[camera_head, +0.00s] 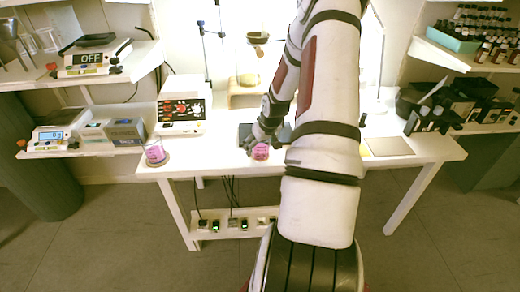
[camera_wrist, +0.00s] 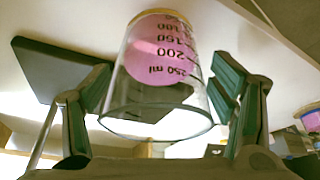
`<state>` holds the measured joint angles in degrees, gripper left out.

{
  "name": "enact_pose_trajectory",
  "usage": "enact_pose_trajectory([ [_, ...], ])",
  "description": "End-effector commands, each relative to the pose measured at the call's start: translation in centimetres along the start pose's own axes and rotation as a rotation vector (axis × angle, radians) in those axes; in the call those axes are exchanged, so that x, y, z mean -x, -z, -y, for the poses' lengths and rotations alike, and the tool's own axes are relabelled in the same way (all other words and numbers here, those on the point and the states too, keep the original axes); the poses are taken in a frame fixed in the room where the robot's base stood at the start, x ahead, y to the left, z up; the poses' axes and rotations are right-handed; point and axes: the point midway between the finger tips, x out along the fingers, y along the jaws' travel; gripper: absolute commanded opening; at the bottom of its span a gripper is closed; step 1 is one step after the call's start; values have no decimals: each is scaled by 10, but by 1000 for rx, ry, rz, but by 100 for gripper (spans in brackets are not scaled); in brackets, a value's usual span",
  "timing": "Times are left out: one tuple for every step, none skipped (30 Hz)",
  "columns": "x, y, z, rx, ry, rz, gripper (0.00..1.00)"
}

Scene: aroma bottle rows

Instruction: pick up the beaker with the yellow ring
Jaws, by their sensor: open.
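A clear glass beaker (camera_wrist: 152,95) with pink contents and black volume marks stands between my gripper's fingers in the wrist view, and it shows on the bench in the head view (camera_head: 260,153). My gripper (camera_wrist: 160,85) is open, with a finger on each side of this beaker and visible gaps. My gripper also shows in the head view (camera_head: 262,138).
Another beaker with pink contents (camera_head: 155,154) stands at the bench's left end. A dark flat plate (camera_wrist: 55,67) lies beside the near beaker. My arm hides part of the white bench (camera_head: 215,158).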

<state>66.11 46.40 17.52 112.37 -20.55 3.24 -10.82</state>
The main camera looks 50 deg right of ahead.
Motion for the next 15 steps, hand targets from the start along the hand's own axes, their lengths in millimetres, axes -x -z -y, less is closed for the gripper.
enact_pose_trajectory([
  [0, 0, 0, 0, -1, 0, 78],
  [0, 0, 0, 0, -1, 0, 78],
  [0, 0, 0, 0, -1, 0, 78],
  [0, 0, -1, 0, -1, 0, 78],
  [1, 0, -1, 0, -1, 0, 78],
  [1, 0, -1, 0, -1, 0, 69],
  [1, 0, -1, 0, -1, 0, 62],
  [1, 0, 0, 0, -1, 0, 55],
  [1, 0, 0, 0, -1, 0, 46],
  [1, 0, -1, 0, -1, 0, 39],
  [1, 0, 0, 0, -1, 0, 33],
  [1, 0, -1, 0, -1, 0, 24],
  [1, 0, -1, 0, -1, 0, 19],
  [1, 0, -1, 0, -1, 0, 19],
  [1, 0, -1, 0, -1, -1, 19],
])
